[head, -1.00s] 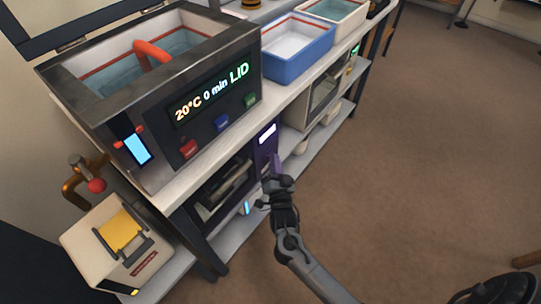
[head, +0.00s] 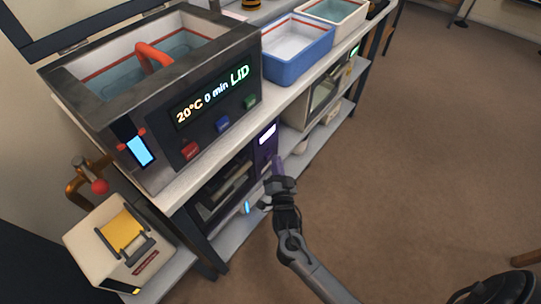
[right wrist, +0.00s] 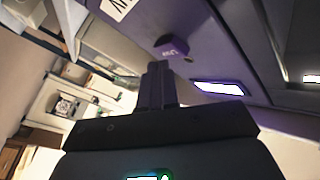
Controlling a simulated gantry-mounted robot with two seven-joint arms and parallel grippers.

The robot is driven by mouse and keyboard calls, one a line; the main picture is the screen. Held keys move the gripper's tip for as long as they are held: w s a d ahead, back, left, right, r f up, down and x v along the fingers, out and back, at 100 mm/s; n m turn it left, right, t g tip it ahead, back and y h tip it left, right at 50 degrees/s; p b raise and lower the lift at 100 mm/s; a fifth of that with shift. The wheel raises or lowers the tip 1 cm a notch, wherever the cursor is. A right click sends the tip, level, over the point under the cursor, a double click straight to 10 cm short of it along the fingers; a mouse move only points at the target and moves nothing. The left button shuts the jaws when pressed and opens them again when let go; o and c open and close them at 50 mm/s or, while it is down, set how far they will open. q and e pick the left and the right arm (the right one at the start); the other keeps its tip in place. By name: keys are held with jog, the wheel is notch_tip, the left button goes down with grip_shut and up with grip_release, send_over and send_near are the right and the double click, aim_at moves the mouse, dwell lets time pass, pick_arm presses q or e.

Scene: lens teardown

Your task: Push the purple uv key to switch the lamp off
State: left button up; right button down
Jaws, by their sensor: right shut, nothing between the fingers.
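The UV unit's dark purple front panel (head: 265,151) is on the lower shelf, with a lit whitish display (head: 267,133). In the right wrist view the purple uv key (right wrist: 171,46) stands out from this panel, and the display (right wrist: 218,88) glows violet-white beside it. My right gripper (head: 278,163) is shut and empty in front of the panel. In the wrist view its fingertips (right wrist: 157,68) point toward the key, just short of it in the picture; I cannot tell whether they touch. The key is not distinguishable in the head view. My left gripper is not in view.
Above on the bench stand a heated bath (head: 155,115) with a lit readout, and a blue tray (head: 298,50). A pale device with a yellow pad (head: 124,232) is at lower left. A boxy appliance (head: 322,92) is beside the panel. Open floor lies right.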

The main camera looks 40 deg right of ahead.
jog(key=shift+s+d+p, duration=0.3)
jog(key=shift+s+p, duration=0.3)
jog(key=shift+s, duration=0.35)
jog(key=shift+s+d+p, duration=0.3)
jog(key=shift+s+p, duration=0.35)
jog(key=shift+s, duration=0.3)
jog(key=shift+s+d+p, duration=0.3)
jog(key=shift+s+p, duration=0.3)
jog(key=shift+s, duration=0.35)
